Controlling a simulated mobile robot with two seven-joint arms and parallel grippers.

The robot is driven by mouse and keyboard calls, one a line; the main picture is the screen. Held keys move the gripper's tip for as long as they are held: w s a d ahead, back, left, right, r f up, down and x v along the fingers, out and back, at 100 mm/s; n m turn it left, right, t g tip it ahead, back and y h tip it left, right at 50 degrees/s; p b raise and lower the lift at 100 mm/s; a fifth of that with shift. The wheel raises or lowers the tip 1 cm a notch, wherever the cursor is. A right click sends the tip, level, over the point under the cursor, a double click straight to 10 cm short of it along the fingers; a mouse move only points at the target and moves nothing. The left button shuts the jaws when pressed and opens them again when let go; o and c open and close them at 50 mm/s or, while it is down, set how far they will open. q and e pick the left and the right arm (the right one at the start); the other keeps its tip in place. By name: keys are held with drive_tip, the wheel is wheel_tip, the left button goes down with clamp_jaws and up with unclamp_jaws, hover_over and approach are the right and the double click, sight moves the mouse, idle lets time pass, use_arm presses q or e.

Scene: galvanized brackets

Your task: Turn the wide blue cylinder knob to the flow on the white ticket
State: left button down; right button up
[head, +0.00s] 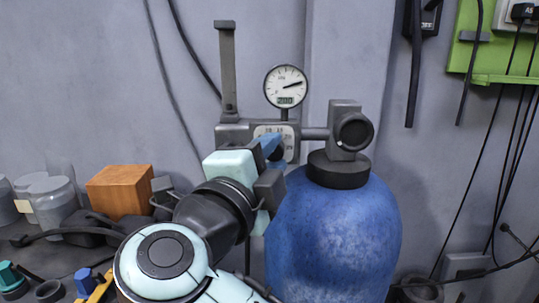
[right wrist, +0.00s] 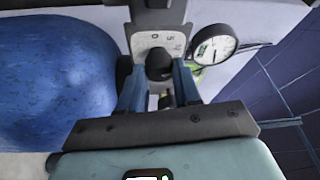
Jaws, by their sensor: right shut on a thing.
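The wide blue cylinder (head: 335,240) stands upright with a grey valve on top, and its blue side fills the left of the right wrist view (right wrist: 55,80). The dark round knob (right wrist: 159,66) sits in front of a pale numbered dial plate (right wrist: 150,42). My right gripper (right wrist: 160,88) is shut on this knob, with one blue finger on each side. In the head view my right gripper (head: 272,148) covers most of the knob, and part of the dial plate (head: 283,132) shows behind it. No white ticket with a readable flow shows. My left gripper is out of view.
A round gauge (head: 285,86) with a small digital display stands above the regulator. A grey upright bracket (head: 228,70) rises to its left. An orange-brown block (head: 120,190) and grey jars (head: 47,200) are at left. Cables hang at right by a green panel (head: 490,45).

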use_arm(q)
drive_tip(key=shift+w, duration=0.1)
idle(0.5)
use_arm(e)
drive_tip(key=o, duration=1)
drive_tip(key=shift+s+a, duration=0.15)
drive_tip(key=shift+s, duration=0.1)
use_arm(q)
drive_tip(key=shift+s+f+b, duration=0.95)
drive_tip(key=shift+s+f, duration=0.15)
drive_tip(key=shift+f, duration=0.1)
use_arm(e)
drive_tip(key=v, duration=1.2)
drive_tip(key=shift+s+r, duration=0.15)
drive_tip(key=shift+s, duration=0.2)
